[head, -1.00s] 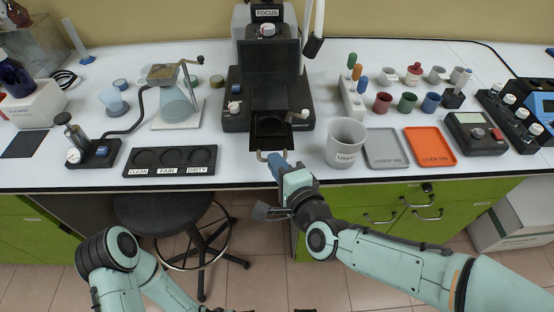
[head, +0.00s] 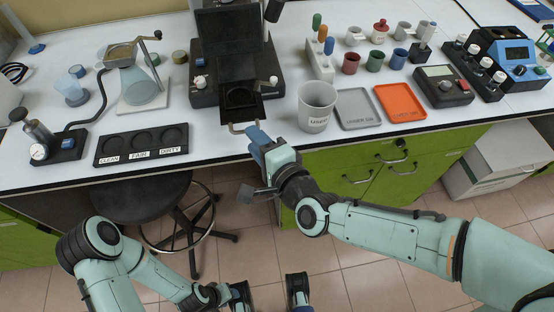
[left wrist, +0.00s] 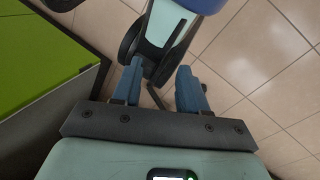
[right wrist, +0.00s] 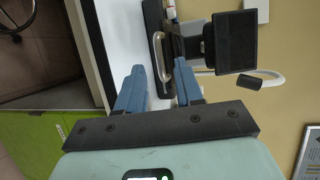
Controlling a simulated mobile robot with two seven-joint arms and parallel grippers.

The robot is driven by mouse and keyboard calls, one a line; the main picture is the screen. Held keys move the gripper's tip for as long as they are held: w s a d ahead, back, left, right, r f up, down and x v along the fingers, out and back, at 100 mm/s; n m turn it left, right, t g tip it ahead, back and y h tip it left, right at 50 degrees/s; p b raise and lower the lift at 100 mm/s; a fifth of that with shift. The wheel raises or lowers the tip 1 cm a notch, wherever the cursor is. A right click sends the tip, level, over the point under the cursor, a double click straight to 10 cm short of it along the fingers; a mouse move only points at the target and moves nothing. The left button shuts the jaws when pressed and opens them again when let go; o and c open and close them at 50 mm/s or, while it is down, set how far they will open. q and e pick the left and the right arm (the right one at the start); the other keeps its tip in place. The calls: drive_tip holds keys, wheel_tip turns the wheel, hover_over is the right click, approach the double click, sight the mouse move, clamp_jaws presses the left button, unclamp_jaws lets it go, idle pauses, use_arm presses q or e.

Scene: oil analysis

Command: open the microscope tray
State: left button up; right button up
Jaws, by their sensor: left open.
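The microscope (head: 228,50) stands at the back of the table. Its black tray (head: 258,113), with a round recess, juts from the base toward the table's front edge. The tray's pale handle (head: 236,130) faces me; the right wrist view shows it as a metal bar (right wrist: 156,50). My right gripper (head: 254,138) is right at the handle, its blue fingers apart on either side of it in the right wrist view (right wrist: 160,74). I cannot tell whether they touch it. My left gripper (head: 269,291) is open and empty, low over the floor, also in the left wrist view (left wrist: 158,72).
A white cup (head: 317,105) stands just right of the tray, beside a grey tray (head: 358,108) and an orange tray (head: 400,101). A black holder with labelled recesses (head: 142,145) lies to the left. A stool (head: 150,203) stands below the table edge.

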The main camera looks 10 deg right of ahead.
use_arm(q)
drive_tip(key=shift+t+y, duration=0.3)
drive_tip(key=shift+t, duration=0.2)
drive_tip(key=shift+w+a+f+b, duration=0.35)
drive_tip(key=shift+w+f+b, duration=0.25)
drive_tip(key=shift+w, duration=0.2)
drive_tip(key=shift+w+a+f+b, duration=0.35)
drive_tip(key=shift+w+f+b, duration=0.1)
drive_tip(key=shift+w+f, duration=0.25)
use_arm(e)
drive_tip(key=v, duration=1)
drive_tip(key=shift+s+d, duration=0.15)
drive_tip(key=shift+s, duration=0.15)
